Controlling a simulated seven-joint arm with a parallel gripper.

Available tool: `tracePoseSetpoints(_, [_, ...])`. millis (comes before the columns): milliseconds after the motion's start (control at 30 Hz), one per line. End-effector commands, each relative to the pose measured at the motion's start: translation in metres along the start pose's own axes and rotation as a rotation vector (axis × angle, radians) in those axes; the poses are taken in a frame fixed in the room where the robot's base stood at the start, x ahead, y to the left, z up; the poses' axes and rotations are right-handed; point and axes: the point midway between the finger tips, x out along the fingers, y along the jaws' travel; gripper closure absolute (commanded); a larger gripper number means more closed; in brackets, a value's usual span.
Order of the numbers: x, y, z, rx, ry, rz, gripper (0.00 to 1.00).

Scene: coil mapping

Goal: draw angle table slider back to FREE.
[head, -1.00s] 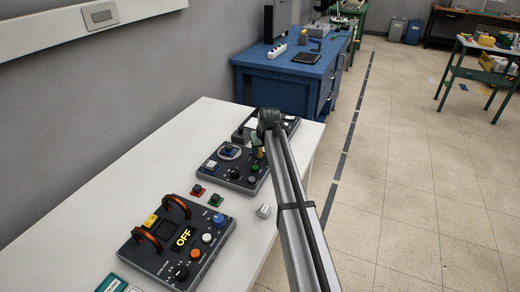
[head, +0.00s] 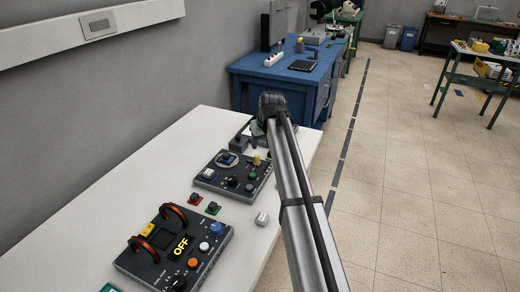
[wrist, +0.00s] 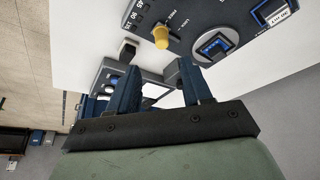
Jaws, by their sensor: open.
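The angle table unit (head: 208,178) is a dark box on the white bench, with a round plate carrying a blue block (head: 226,160). Its yellow slider knob (head: 257,160) stands near the far right corner. In the head view my arm hides most of my gripper.
Another dark unit (head: 242,143) stands beyond the angle table. A nearer unit with orange handles reads OFF (head: 181,246). Small red and green button boxes (head: 213,208) and a small white block (head: 262,219) sit between. A blue bench (head: 290,80) lies behind.

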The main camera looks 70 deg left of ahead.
Motion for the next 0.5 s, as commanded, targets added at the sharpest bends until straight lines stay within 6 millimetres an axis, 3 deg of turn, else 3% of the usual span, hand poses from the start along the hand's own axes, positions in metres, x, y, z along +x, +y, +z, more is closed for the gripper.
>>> tracePoseSetpoints(200, [-0.024,0.000,0.000,0.000,0.000,0.000,0.51])
tracePoseSetpoints(500, [-0.030,0.000,0.000,0.000,0.000,0.000,0.51])
